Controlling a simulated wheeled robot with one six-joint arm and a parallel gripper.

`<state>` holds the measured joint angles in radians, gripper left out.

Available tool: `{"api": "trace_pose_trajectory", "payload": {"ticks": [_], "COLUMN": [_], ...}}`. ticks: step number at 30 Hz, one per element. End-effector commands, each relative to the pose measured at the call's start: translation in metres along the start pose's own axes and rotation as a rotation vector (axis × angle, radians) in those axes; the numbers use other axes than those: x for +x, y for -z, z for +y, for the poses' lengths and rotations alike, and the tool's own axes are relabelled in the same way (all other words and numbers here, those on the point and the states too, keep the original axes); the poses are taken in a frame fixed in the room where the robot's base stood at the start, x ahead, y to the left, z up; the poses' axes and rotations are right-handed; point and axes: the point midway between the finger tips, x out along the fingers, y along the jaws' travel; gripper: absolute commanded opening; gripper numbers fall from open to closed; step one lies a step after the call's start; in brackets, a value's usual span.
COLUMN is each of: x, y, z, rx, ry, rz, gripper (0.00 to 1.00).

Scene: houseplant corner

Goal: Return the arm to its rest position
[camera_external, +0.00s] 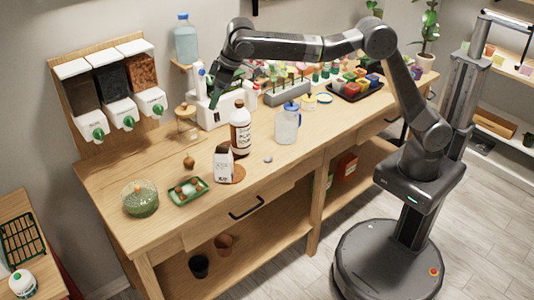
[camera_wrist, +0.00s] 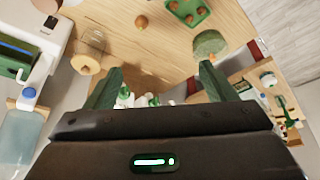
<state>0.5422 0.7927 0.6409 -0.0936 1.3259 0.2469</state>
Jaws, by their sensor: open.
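My arm (camera_external: 290,47) is stretched out to the left over the wooden workbench (camera_external: 140,170), raised well above its top. My gripper (camera_external: 214,92) points down at the back of the bench, in front of or beside the white machine (camera_external: 210,118); the view does not settle the gap. In the wrist view my gripper (camera_wrist: 161,67) shows two green fingers spread apart, with nothing between them. Bench top and the dispensers' green knobs show beyond them.
Three wall dispensers (camera_external: 110,85) hang left of my gripper. A water bottle (camera_external: 186,40) stands on a small shelf behind it. A glass jar (camera_external: 187,122), brown bottle (camera_external: 240,130) and blue-lidded jug (camera_external: 287,125) stand below. The bench's front strip is mostly clear.

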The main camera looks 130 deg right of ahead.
Motion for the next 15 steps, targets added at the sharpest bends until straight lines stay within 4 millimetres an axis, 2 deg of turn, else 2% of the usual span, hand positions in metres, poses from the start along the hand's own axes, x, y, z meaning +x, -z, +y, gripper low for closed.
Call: {"api": "trace_pose_trajectory", "payload": {"ticks": [4, 6, 15], "x": [-0.026, -0.036, -0.036], "y": [0.011, 0.015, 0.007], "z": [0.000, 0.007, 0.070], "rx": [0.000, 0.013, 0.136], "ry": [0.001, -0.005, -0.055], "rz": [0.003, 0.002, -0.003], "gripper": [0.78, 0.78, 0.78]}}
